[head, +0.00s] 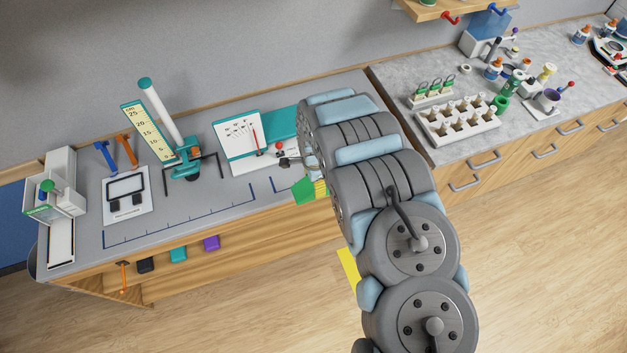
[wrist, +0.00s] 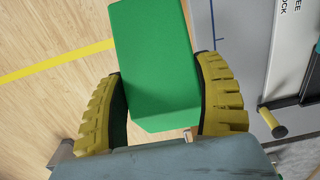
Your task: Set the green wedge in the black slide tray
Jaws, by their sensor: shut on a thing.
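The green wedge (wrist: 155,60) is a solid green block between the two yellow ribbed fingers of my gripper (wrist: 162,85) in the wrist view. The fingers are shut on its sides, and its far end sticks out past them. In the head view the wedge (head: 303,191) shows in part beside my gripper, over the front edge of the left bench; my arm hides much of the gripper. I cannot pick out the black slide tray for sure. A black rectangular frame (head: 125,187) lies on a white sheet at the left, and a dark tray-like thing (head: 601,49) stands far right.
The grey left bench (head: 190,225) holds a height scale (head: 150,130), a white panel (head: 238,140) and a balance-like device (head: 55,200). The right counter holds a white vial rack (head: 457,125) and several bottles. Bare bench lies along the front left.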

